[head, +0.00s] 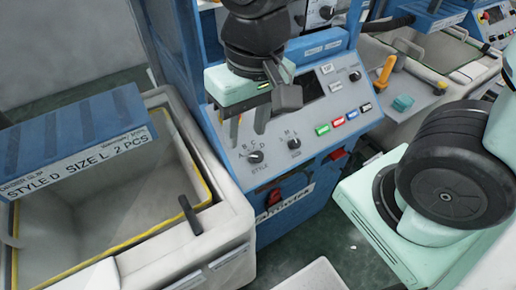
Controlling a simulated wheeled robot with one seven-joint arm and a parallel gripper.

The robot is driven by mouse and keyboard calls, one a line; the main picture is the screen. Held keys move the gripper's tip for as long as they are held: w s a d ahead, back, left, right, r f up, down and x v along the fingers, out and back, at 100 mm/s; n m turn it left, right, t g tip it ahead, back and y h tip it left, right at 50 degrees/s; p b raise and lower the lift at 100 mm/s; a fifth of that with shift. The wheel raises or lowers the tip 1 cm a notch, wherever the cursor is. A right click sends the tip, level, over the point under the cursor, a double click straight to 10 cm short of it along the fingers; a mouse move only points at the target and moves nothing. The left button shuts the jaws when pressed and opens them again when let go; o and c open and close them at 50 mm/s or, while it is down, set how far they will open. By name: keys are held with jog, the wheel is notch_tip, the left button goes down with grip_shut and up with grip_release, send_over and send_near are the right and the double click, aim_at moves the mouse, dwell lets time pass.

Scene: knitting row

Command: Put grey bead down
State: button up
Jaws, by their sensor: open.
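My gripper (247,122) hangs at the upper middle, in front of the blue machine's control panel (310,107). Its fingers point down and are open. A dark grey angular part (285,98) shows at the right side of my gripper; I cannot tell whether it belongs to the gripper. I cannot make out a grey bead between the fingers or elsewhere in the head view.
A grey-white bin (222,205) with a yellow inner edge stands at left. A blue sign (75,130) reading "STYLE D SIZE L 2 PCS" covers part of it. An orange-yellow handle (386,70) and a teal block (402,103) sit on the right-hand machine.

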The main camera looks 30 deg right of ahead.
jog(key=s+n, duration=0.1)
jog(key=n, duration=0.1)
jog(key=s+f+n, duration=0.1)
jog(key=s+n, duration=0.3)
jog(key=shift+a+f+h, duration=0.3)
jog(key=shift+a, duration=0.05)
jog(key=shift+w+f+b, duration=0.1)
jog(key=shift+f+b, duration=0.45)
jog(key=shift+b, duration=0.05)
